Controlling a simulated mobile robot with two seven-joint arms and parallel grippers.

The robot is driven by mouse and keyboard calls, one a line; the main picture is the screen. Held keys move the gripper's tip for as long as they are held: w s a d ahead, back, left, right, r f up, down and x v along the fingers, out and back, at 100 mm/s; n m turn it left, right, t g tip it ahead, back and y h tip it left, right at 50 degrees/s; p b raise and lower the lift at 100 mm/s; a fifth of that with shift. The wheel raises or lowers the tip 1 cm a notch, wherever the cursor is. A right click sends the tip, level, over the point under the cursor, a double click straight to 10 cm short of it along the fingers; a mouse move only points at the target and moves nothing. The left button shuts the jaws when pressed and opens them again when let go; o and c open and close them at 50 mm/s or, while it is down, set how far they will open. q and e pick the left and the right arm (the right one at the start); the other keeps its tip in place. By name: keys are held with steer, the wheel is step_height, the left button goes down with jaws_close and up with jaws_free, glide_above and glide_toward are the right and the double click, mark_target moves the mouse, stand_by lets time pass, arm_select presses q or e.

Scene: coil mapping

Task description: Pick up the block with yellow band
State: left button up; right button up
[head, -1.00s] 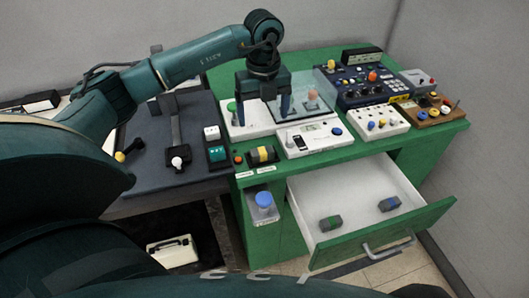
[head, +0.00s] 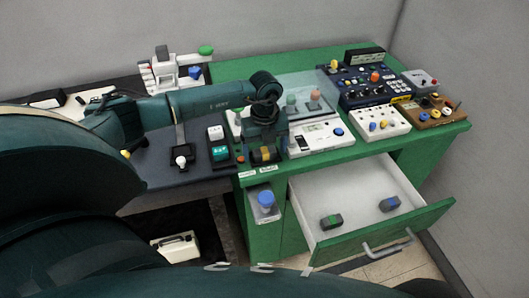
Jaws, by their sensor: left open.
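The block with yellow band (head: 266,153) lies on the green table near its front left edge. It is a dark block, and only part of it shows below my left gripper. My left gripper (head: 266,156) points down over this block and is open, with a finger on either side of it. Whether the fingers touch the block cannot be seen. My right gripper is not in view.
The open drawer (head: 308,207) holds a green-banded block (head: 331,222) and a blue-banded block (head: 390,204). A white meter box (head: 318,138) stands close to the right of my left gripper. A clear panel and control boxes (head: 383,121) stand behind and right.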

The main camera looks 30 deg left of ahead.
arm_select(q)
steer(key=shift+c, duration=0.3)
steer(key=c, duration=1.1)
steer(key=shift+r, duration=0.15)
